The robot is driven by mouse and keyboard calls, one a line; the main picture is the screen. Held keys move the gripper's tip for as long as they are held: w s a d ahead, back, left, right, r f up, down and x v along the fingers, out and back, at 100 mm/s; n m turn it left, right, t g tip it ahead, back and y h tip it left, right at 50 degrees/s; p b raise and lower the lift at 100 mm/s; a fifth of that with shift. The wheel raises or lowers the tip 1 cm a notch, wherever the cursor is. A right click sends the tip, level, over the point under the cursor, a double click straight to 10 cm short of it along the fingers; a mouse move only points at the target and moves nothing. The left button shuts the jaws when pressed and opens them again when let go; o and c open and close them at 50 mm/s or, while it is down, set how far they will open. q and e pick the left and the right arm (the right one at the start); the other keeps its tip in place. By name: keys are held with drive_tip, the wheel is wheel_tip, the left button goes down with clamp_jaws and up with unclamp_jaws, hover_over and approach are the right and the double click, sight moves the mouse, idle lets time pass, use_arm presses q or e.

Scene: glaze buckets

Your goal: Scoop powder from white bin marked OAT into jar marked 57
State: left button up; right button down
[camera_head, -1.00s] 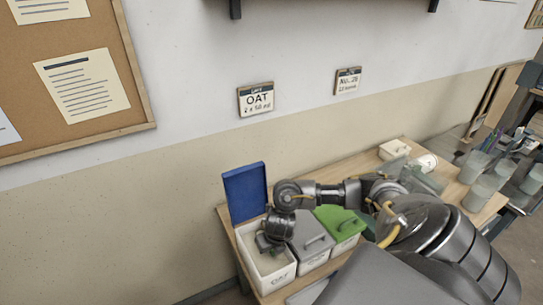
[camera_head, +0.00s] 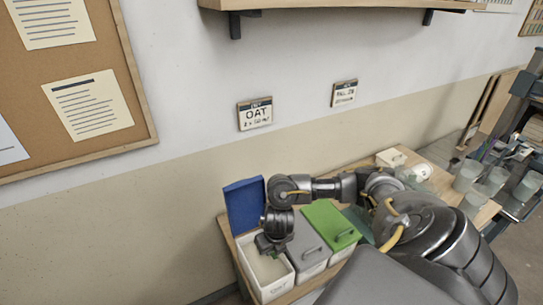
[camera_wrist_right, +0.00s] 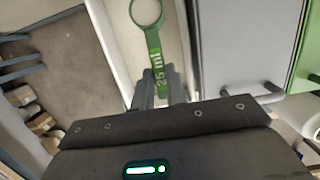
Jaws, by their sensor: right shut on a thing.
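The white bin (camera_head: 280,289) marked OAT stands at the left end of the bench with its blue lid (camera_head: 244,205) tipped up. Pale powder (camera_head: 269,268) lies inside. My right gripper (camera_head: 269,247) points down at the bin's opening near its back. In the wrist view my right gripper (camera_wrist_right: 158,85) is shut on the handle of a green scoop (camera_wrist_right: 155,57) marked 25 ml. The scoop's ring-shaped cup is over the bin's pale inside; whether it holds powder I cannot tell. Several pale jars (camera_head: 467,176) stand at the right; no 57 is readable. My left gripper is not visible.
A grey-lidded bin (camera_head: 308,247) and a green-lidded bin (camera_head: 332,225) stand close beside the OAT bin, lids shut. A small white box (camera_head: 391,158) is at the bench's back. My right arm crosses above the bins. The wall is behind.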

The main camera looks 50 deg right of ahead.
drive_tip(key=shift+t+h, duration=0.3)
drive_tip(key=shift+t, duration=0.5)
drive_tip(key=shift+s+a+r, duration=0.25)
drive_tip(key=shift+s+r, duration=0.35)
drive_tip(key=shift+s, duration=0.05)
drive_tip(key=shift+s+a+r, duration=0.2)
drive_tip(key=shift+s+r, duration=0.4)
drive_tip(key=shift+s, duration=0.1)
drive_tip(key=shift+s+a+r, duration=0.25)
drive_tip(key=shift+s+r, duration=0.35)
drive_tip(key=shift+s, duration=0.05)
drive_tip(key=shift+s+a+r+t, duration=0.1)
drive_tip(key=shift+s+r+t, duration=0.25)
drive_tip(key=shift+s, duration=0.2)
